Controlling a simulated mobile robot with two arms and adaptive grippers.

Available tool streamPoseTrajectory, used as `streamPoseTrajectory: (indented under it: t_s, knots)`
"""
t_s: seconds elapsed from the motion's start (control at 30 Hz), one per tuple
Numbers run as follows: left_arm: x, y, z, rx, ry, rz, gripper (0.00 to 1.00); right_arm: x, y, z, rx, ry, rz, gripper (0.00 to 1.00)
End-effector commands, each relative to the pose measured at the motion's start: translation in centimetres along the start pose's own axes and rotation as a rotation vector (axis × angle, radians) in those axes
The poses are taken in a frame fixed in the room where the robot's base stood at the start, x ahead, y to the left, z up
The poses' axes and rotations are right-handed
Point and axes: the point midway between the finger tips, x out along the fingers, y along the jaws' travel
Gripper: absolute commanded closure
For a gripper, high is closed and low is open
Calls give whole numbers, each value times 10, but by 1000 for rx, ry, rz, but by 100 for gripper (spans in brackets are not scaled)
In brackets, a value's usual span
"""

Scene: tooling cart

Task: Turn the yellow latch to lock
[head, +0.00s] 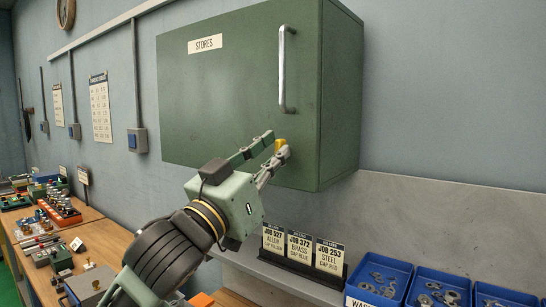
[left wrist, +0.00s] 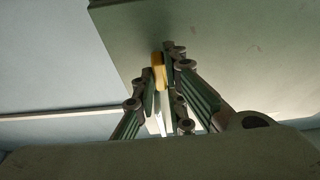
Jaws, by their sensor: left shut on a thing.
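The yellow latch (head: 280,144) is on the lower front of the green cabinet (head: 215,100), below its long metal handle (head: 285,70). My left gripper (head: 277,146) reaches up from below and is shut on the latch; its fingers hide much of it. In the left wrist view the yellow latch (left wrist: 158,72) shows between the two fingertips (left wrist: 160,75), near the cabinet's lower edge. The cabinet door looks closed. The exact angle of the latch is hard to tell. My right gripper is not in view.
Blue bins (head: 436,287) of metal parts and a rack of job cards (head: 303,250) stand below the cabinet at the right. A wooden bench (head: 90,248) with several parts runs along the left.

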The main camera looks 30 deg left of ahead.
Motion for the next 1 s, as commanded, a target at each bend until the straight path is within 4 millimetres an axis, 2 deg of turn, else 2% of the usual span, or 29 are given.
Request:
streamPoseTrajectory:
  t_s: [0.57, 1.0]
  knots:
    - [0, -1, 0, 65, -1, 25, 100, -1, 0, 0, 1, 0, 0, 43]
    - [1, -3, -2, 397, -3, 160, 100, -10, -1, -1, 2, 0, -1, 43]
